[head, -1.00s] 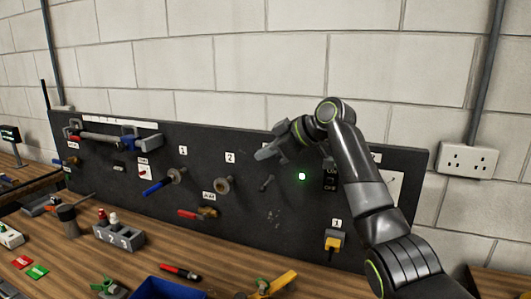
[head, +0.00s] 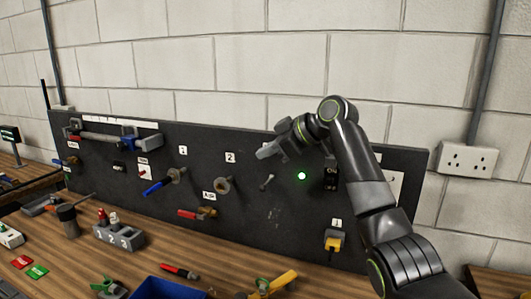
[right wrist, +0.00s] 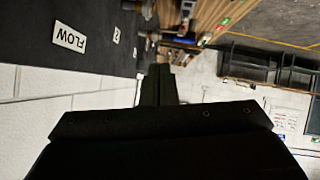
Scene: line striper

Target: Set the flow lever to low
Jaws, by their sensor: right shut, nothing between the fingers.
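The flow lever (head: 267,181) is a small grey lever on the dark upright board, right of the label 2. It slants, with its upper end to the right. A white FLOW label (right wrist: 69,37) shows in the right wrist view; in the head view my right gripper seems to cover it. My right gripper (head: 265,152) is shut and empty, just above the lever and apart from it in the picture. Its closed fingers (right wrist: 158,84) also show in the right wrist view, where I cannot make out the lever. My left gripper is out of view.
A green light (head: 302,176) glows right of the lever. A round knob (head: 223,185) and a red-handled valve (head: 197,213) are to the left. A yellow plug (head: 334,242) sits lower right. The workbench (head: 135,265) below holds a blue bin (head: 168,290) and several tools.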

